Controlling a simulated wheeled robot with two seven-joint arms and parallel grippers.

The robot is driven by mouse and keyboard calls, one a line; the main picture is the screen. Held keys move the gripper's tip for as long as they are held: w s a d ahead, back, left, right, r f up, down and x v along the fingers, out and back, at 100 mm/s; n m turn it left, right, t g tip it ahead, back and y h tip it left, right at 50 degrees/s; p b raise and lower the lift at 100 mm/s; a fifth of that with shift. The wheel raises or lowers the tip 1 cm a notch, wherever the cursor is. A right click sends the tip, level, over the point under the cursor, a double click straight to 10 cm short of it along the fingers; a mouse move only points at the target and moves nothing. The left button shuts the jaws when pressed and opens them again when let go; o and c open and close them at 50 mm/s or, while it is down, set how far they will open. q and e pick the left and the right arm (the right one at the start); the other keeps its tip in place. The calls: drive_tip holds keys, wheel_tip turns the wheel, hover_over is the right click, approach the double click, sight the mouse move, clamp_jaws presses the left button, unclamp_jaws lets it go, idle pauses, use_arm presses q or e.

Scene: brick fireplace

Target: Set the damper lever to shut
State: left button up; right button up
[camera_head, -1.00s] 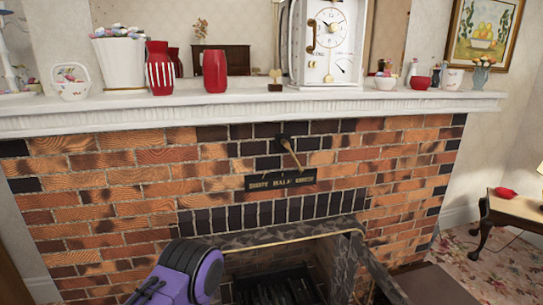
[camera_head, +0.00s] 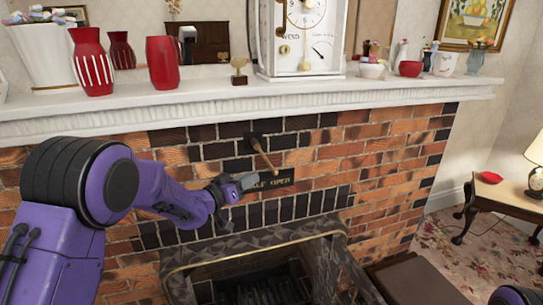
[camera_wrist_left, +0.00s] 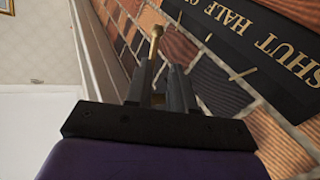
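The damper lever (camera_head: 265,158) is a thin brass-coloured rod hanging from a dark pivot on the brickwork. It tilts down to the right, towards the OPEN end of the black label plate (camera_head: 283,181). My left gripper (camera_head: 241,186) is in front of the plate's left part and hides the word SHUT. It is left of the lever and apart from it. In the left wrist view, my left gripper (camera_wrist_left: 159,88) has a gap between its fingers, and the lever (camera_wrist_left: 155,45) shows beyond them with its ball end. My right gripper is out of view.
The white mantel (camera_head: 215,105) runs above the lever, bearing a clock (camera_head: 305,35) and red vases (camera_head: 162,62). The dark fireplace surround (camera_head: 250,238) lies below. A small side table (camera_head: 500,190) stands at the right.

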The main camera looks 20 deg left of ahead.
sight(265, 158)
use_arm(q)
drive_tip(key=w+d+r+p, duration=0.2)
drive_tip(key=w+d, duration=0.2)
drive_tip(key=w, duration=0.5)
drive_tip(key=shift+w+d+r+m+h, duration=0.25)
drive_tip(key=shift+w+r+m+h, duration=0.05)
drive_tip(key=shift+w+r+m, duration=0.1)
clamp_jaws()
